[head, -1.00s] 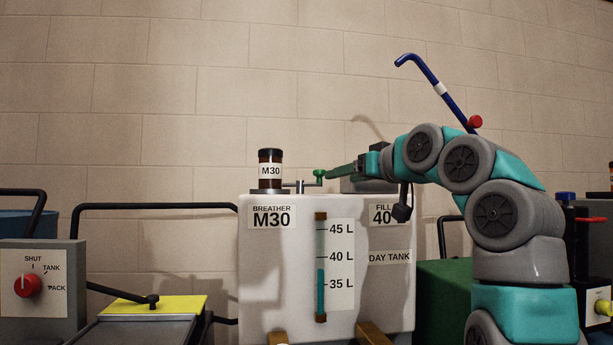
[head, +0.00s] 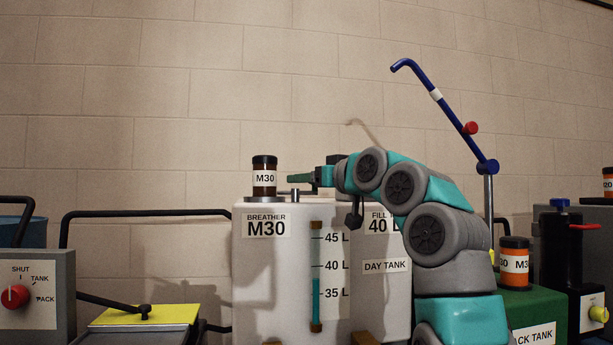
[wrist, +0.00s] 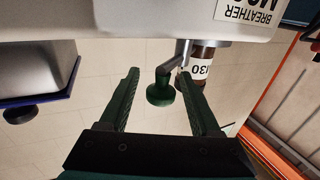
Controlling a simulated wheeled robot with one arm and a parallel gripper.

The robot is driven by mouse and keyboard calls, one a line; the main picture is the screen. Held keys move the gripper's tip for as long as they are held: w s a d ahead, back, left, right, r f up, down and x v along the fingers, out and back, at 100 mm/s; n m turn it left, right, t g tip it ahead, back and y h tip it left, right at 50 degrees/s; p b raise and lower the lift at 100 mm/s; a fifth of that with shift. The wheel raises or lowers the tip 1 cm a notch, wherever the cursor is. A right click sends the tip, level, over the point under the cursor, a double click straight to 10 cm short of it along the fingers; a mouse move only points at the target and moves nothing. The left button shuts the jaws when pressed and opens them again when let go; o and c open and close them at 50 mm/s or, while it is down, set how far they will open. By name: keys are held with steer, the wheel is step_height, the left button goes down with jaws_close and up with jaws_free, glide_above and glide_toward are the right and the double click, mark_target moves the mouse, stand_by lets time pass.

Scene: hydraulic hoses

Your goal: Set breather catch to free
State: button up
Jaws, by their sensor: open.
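The breather (head: 264,177), a brown cup with a dark cap and an M30 label, stands on top of the white day tank (head: 285,260). It also shows in the wrist view (wrist: 203,58), where the scene is inverted. The breather catch is a grey lever (wrist: 170,62) with a green knob (wrist: 159,92). In the wrist view my gripper (wrist: 160,75) is open, with one dark green finger on each side of the knob and visible gaps. In the head view my gripper (head: 300,178) hides the knob; only a bit of the lever shows below it.
A selector box with a red knob (head: 15,296) and a yellow-topped box (head: 145,317) stand left. A blue bent rod (head: 440,100) rises behind my arm. A green pack tank (head: 540,305) with an orange M30 cup (head: 514,262) stands right.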

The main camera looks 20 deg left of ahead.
steer(key=shift+w+a, duration=0.2)
steer(key=shift+a, duration=0.1)
jaws_close()
stand_by(0.5)
